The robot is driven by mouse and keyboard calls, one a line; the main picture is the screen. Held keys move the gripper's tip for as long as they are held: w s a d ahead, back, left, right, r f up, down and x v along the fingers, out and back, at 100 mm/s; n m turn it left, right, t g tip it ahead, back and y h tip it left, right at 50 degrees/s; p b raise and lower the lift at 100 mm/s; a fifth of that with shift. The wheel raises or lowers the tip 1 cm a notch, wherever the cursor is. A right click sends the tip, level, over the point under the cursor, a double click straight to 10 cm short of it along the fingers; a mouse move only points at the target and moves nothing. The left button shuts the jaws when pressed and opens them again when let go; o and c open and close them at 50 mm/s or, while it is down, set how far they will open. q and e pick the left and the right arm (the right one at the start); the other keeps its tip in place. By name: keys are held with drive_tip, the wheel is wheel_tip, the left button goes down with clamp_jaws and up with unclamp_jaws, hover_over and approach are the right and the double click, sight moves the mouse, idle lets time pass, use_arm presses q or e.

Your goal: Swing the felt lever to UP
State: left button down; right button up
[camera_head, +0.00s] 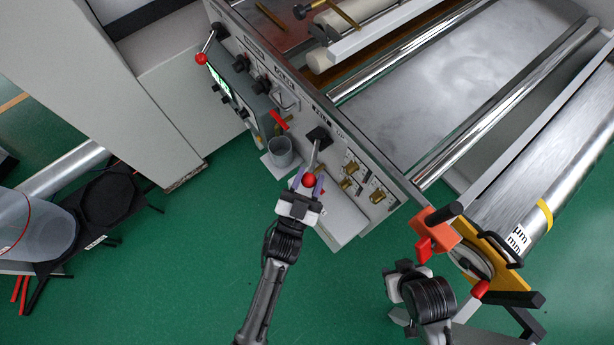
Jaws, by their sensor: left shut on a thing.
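A lever with a red ball knob (309,181) and a thin metal rod (313,155) comes out of a black square mount on the machine's front panel. My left gripper (308,184) is shut on this red-knobbed lever, with its purple-grey fingers on both sides of the knob. The rod points down and slightly left from its mount. Small lettering sits beside the mount, too small to read surely. My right gripper (396,284) is at the lower right, below an orange block; its fingertips do not show clearly.
A second red-knobbed lever (202,58) is at the panel's upper left. A grey cup (280,152) and several brass valves (350,168) are close to the held lever. An orange block (436,227) stands near my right arm. Green floor (180,270) is open at lower left.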

use_arm(q)
drive_tip(key=shift+d+f, duration=0.1)
drive_tip(key=c, duration=0.7)
unclamp_jaws()
drive_tip(key=shift+d, duration=0.1)
drive_tip(key=b+v, duration=0.1)
drive_tip(key=v, duration=1.3)
drive_tip(key=shift+w, duration=0.1)
